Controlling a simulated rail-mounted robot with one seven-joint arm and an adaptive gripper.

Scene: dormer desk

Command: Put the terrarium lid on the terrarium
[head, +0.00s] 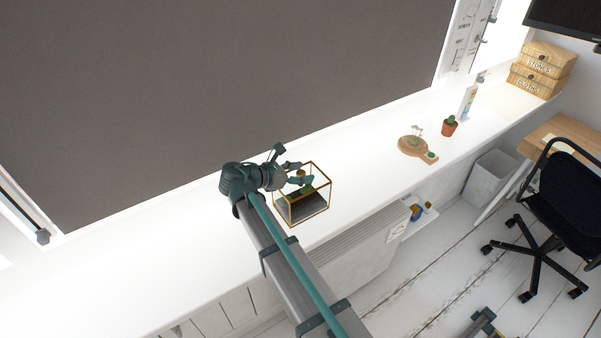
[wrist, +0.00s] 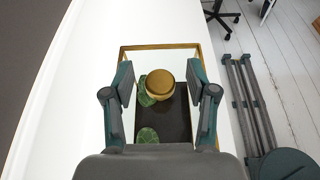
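The terrarium (head: 302,222) is a gold-edged glass box with a dark floor on the white ledge; its gold frame (wrist: 160,47) and green plants (wrist: 147,136) show in the wrist view. My gripper (head: 303,176) is at the terrarium's top. In the wrist view, my gripper (wrist: 160,82) has its fingers wide apart on either side of a round gold-brown knob (wrist: 159,81). Gaps show between the knob and both fingers. The knob looks like the terrarium lid's; the lid's pane cannot be made out, so I cannot tell whether it is seated on the frame.
A round wooden board (head: 412,146), a potted cactus (head: 449,126), a bottle (head: 468,101) and wooden boxes (head: 542,68) stand farther right along the ledge. A dark window blind (head: 220,90) rises behind. The ledge left of my arm is clear. A black chair (head: 560,205) stands on the floor.

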